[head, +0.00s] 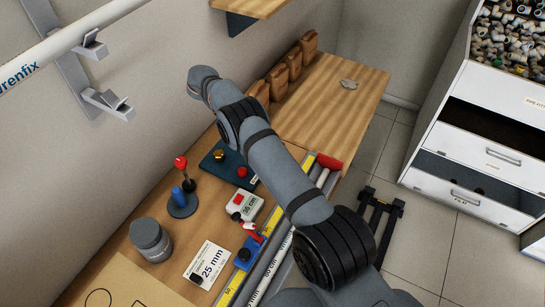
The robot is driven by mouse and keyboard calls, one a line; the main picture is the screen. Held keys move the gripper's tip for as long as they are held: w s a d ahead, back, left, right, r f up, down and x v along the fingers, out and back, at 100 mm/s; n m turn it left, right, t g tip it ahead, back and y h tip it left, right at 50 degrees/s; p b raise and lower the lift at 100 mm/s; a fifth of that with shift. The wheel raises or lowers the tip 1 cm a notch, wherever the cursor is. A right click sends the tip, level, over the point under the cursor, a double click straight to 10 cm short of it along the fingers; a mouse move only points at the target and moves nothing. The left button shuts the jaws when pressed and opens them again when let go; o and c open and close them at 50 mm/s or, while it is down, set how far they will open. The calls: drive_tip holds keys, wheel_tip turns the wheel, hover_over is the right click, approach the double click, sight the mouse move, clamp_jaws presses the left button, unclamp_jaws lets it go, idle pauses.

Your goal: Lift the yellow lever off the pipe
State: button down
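I cannot make out a yellow lever on a pipe in the head view. A white pipe (60,42) with blue lettering rests against the wall at the top left, on a grey bracket (73,80). My arm crosses the middle of the view from the bottom right up to the wall side. Its far visible end is a rounded grey joint, and my gripper does not show. The arm hides part of the bench behind it.
The wooden bench (335,115) holds a red-knobbed stand (182,165), a grey jar (151,240), a "25 mm" card (211,262) and a yellow ruler strip (233,288) along its front edge. White drawers (484,150) stand right, across open floor.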

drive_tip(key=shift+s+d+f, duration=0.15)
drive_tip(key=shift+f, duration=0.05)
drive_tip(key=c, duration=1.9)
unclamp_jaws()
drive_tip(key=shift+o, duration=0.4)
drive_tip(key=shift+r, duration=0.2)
